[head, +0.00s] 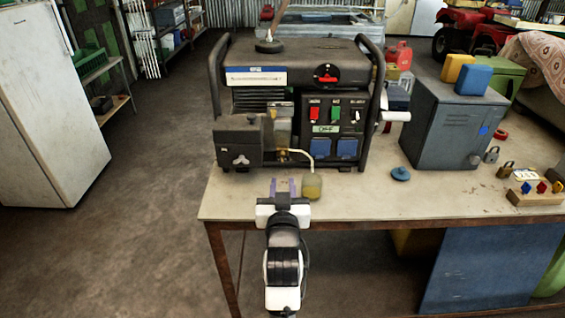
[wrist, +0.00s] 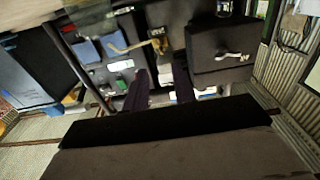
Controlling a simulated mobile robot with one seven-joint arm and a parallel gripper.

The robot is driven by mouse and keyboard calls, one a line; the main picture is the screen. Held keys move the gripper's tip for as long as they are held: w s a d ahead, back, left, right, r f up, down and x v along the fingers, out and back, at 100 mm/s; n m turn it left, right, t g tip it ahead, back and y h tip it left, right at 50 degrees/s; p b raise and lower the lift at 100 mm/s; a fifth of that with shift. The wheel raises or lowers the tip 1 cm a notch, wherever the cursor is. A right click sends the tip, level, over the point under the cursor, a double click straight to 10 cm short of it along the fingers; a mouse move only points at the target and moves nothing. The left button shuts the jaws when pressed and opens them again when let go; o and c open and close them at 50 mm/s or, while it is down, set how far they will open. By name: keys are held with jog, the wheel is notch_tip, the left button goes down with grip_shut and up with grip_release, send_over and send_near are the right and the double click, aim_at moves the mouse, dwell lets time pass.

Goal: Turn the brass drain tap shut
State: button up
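The brass drain tap (head: 282,156) is small and sits low on the front of the dark generator (head: 300,75), just right of a boxy dark part. It also shows in the wrist view (wrist: 157,45), beyond my fingertips. A pale bent tube (head: 304,155) runs from it towards a yellowish jar (head: 312,187) on the table. My gripper (head: 283,182) is over the table's front edge, in front of the tap and left of the jar. Its two fingers are apart with nothing between them in the wrist view (wrist: 160,76). The tap's handle position is too small to tell.
The dark box (head: 238,143) with a pale knob juts out left of the tap. A blue round cap (head: 400,174), a grey metal cabinet (head: 450,125) and padlocks (head: 506,169) stand to the right on the workbench (head: 365,203). The floor at left is clear.

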aim_at(282, 156)
jog(key=w+p, duration=0.2)
jog(key=w, duration=0.7)
jog(key=shift+w+r, duration=0.15)
jog(key=shift+w, duration=0.15)
jog(key=shift+c, duration=0.4)
grip_shut()
